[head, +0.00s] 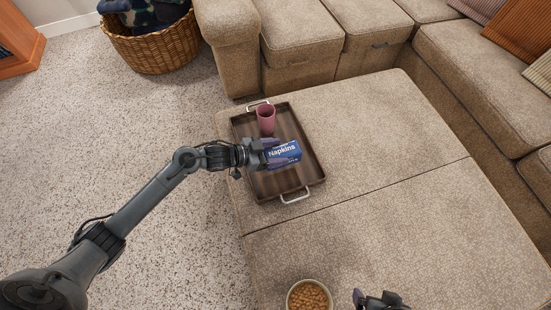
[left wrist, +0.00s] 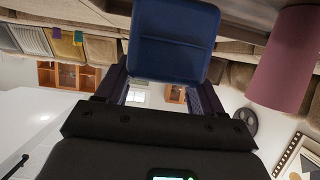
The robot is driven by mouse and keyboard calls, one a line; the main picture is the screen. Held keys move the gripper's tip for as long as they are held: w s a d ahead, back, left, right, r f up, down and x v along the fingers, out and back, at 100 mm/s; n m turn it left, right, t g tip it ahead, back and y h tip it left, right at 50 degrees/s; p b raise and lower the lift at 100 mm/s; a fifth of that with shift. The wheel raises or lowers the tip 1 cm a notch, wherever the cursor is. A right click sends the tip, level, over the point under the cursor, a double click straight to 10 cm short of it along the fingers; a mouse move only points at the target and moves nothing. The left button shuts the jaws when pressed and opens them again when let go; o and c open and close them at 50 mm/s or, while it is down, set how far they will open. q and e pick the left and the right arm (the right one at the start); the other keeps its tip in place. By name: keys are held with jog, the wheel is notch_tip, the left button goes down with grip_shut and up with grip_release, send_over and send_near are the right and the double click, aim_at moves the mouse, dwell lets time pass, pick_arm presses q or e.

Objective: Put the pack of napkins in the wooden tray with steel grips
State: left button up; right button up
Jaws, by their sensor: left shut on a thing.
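The pack of napkins (head: 284,151) is blue with white "Napkins" lettering. My left gripper (head: 273,152) is shut on it, and the pack is over the middle of the wooden tray in the head view. I cannot tell whether the pack touches the tray floor. The wooden tray (head: 311,170) is dark brown with a steel grip at each end and lies on the ottoman. My right gripper (head: 378,300) shows only partly at the bottom edge; its opening is unclear.
A dusty-red cup (head: 266,120) stands in the far part of the tray, close to the pack; it also shows in the left wrist view (left wrist: 284,60). A bowl of brown pellets (head: 309,296) is at the front of the ottoman (head: 390,190). The ottoman's right side is clear.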

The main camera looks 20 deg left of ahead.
pick_arm(q)
jog(key=shift+f+b, duration=0.9)
jog(key=shift+f, duration=1.05)
pick_arm(e)
jog(key=shift+d+f, duration=0.1)
jog(key=shift+f, duration=0.8)
pick_arm(q)
jog(key=shift+f, duration=0.1)
jog(key=o, duration=1.1)
jog(key=shift+c, duration=0.2)
